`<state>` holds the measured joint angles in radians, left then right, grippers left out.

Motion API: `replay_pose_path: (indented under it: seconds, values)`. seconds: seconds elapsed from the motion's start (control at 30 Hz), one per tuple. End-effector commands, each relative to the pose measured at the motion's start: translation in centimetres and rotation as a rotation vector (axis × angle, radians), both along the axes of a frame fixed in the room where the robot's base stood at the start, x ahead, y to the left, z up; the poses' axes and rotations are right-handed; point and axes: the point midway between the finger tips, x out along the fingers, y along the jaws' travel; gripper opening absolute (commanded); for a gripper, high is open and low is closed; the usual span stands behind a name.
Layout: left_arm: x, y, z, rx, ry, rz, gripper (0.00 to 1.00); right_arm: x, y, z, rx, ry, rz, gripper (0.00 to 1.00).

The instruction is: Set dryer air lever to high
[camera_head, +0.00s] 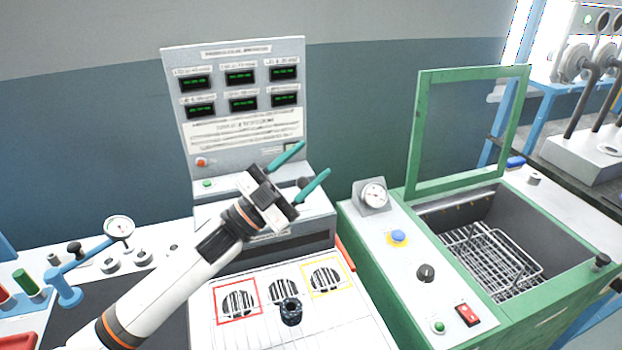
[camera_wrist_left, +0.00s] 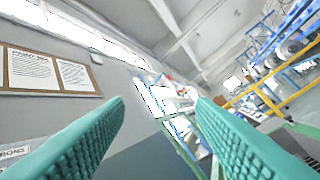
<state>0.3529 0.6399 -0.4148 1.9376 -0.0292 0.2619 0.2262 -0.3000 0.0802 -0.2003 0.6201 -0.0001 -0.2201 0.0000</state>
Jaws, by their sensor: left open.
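My left gripper (camera_head: 314,158) is raised in front of the grey display panel (camera_head: 230,52). Its two teal fingers are spread with nothing between them. They also show apart in the left wrist view (camera_wrist_left: 160,104), pointing towards the far wall and ceiling. A white unit with several round vents (camera_head: 210,320) stands below my left arm. A black knob-like control (camera_head: 291,311) sits on it below the middle vent. I cannot tell for certain whether this is the dryer air lever, or its setting. My right gripper is not in view.
A green-framed tank (camera_head: 412,130) with a wire basket (camera_head: 490,262) stands at the right, its lid frame raised. A blue valve (camera_head: 64,290) is at the left.

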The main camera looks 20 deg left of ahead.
Motion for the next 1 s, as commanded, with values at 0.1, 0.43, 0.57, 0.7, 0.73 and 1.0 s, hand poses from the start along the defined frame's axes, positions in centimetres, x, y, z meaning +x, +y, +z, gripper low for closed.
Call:
replay_pose_path:
  seconds: [0.1, 0.43, 0.57, 0.7, 0.73, 1.0]
  values:
    - [3.4, 4.5, -4.9, -0.093, 0.3, 0.139, 0.51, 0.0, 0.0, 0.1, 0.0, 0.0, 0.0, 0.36]
    - [4.8, 8.8, -13.6, -0.164, 0.739, 0.235, 0.51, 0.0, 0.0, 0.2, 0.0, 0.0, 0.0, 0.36]
    - [5.8, 8.5, -13.7, -0.167, 0.749, 0.235, 0.51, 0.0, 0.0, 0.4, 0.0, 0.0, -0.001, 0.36]
    - [8.0, 7.5, -13.5, -0.168, 0.748, 0.232, 0.51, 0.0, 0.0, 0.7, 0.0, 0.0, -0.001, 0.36]
    - [8.6, 7.3, -13.5, -0.168, 0.747, 0.233, 0.51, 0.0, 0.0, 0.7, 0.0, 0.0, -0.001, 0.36]
    - [13.4, 5.1, -13.6, -0.168, 0.747, 0.233, 0.51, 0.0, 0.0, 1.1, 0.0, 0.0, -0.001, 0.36]
